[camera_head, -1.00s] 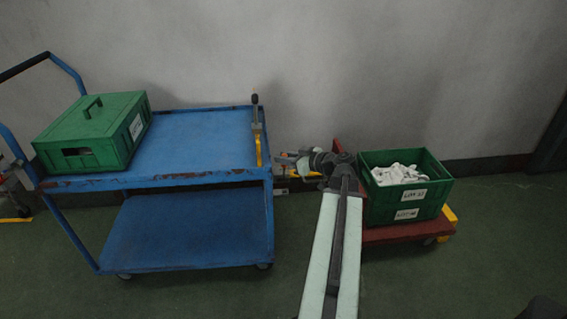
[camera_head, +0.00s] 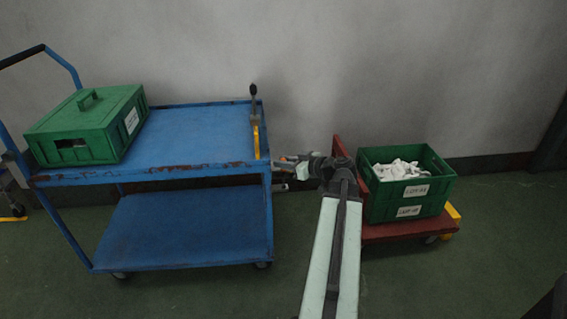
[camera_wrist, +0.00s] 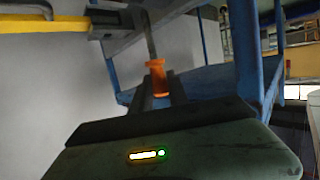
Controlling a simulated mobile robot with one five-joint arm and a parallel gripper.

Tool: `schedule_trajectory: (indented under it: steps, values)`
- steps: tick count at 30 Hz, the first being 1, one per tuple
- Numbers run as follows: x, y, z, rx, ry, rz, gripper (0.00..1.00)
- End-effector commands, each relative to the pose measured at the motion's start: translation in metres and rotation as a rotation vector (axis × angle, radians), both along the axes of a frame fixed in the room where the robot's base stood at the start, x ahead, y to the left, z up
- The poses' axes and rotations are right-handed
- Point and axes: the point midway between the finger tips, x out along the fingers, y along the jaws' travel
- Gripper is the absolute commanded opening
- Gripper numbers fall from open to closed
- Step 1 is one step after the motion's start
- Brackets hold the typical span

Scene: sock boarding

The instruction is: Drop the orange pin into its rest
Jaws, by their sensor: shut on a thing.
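The orange pin (camera_wrist: 157,77) shows in the wrist view, with a flared top end. My gripper (camera_wrist: 160,96) is shut on it, and the pin stands out beyond the jaws. A thin grey rod (camera_wrist: 150,35) rises just behind the pin; I cannot tell whether they touch. In the head view my gripper (camera_head: 277,162) is beside the right end of the blue cart's upper shelf, close to the yellow bracket (camera_head: 256,138) on that edge. The pin is too small to make out clearly there. I cannot clearly identify its rest.
The blue cart (camera_head: 190,139) carries a green lidded box (camera_head: 80,130) at its left. A black-knobbed lever (camera_head: 253,95) stands up at the bracket. Right of my arm, a green crate (camera_head: 440,180) of white socks sits on a red dolly (camera_head: 385,231). A wall stands behind.

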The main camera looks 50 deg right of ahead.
Motion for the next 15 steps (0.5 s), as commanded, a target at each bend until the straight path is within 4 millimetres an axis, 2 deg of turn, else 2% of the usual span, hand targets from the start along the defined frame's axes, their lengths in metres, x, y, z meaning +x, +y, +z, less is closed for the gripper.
schedule_trajectory:
  steps: [15]
  values:
    - [0.0, 0.0, -0.033, 0.0, 0.0, 0.0, 0.0]
